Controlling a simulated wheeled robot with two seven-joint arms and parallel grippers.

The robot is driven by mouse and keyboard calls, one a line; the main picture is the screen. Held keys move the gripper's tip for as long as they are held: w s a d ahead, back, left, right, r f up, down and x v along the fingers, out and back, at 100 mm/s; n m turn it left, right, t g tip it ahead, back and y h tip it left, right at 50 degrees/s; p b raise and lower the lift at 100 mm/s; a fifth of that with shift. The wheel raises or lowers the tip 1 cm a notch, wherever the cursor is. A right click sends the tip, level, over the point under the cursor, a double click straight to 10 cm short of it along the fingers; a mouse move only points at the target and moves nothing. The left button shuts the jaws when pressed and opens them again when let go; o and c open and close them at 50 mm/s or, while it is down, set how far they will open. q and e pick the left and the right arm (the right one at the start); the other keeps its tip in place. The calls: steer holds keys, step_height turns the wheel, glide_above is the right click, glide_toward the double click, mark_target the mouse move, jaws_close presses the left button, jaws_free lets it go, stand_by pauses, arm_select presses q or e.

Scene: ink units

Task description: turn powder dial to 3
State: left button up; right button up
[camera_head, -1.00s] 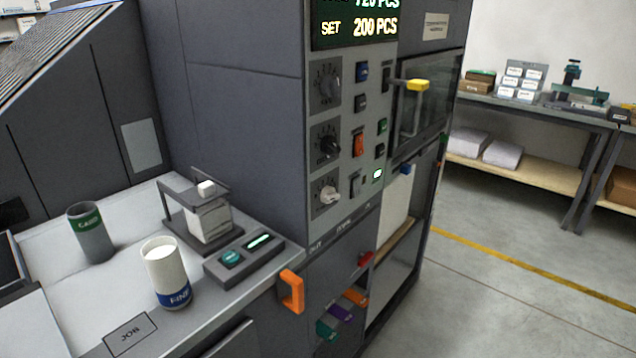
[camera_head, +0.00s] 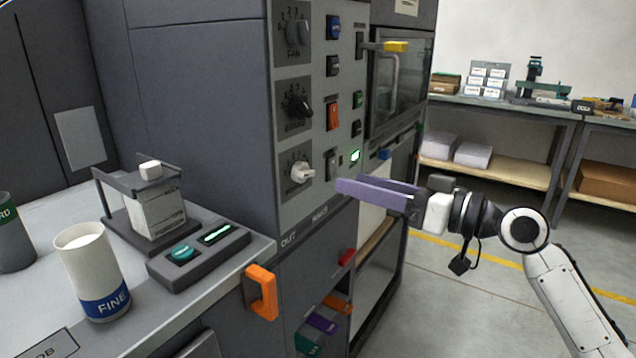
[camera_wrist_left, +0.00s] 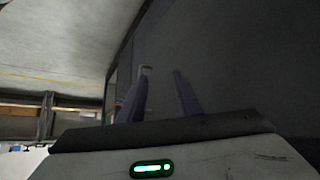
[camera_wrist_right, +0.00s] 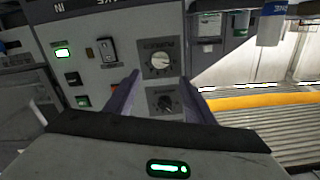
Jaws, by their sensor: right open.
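The lowest dial on the machine's control panel, likely the powder dial, has a white knob (camera_head: 302,173) on a dark plate. It also shows in the right wrist view (camera_wrist_right: 160,60), where its label is upside down and hard to read. My right gripper (camera_head: 352,183) is open and empty, its purple fingers pointing left at the panel, to the right of the white knob and apart from it. In the right wrist view the white dial lies between and beyond the fingertips (camera_wrist_right: 161,79). My left gripper (camera_wrist_left: 160,72) shows only in its wrist view, fingers apart and empty.
Two dark dials (camera_head: 297,105) sit above the white one. Several rocker switches (camera_head: 333,115) and a lit green button (camera_head: 355,156) are right of them. An orange handle (camera_head: 261,292) sticks out below. A FINE cup (camera_head: 97,270) stands on the counter at the left.

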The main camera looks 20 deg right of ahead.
mark_target(310, 172)
steer(key=p+x, duration=0.1)
steer(key=x, duration=0.8)
steer(key=shift+w+a, duration=0.15)
steer(key=shift+c, duration=0.2)
steer(key=c, duration=1)
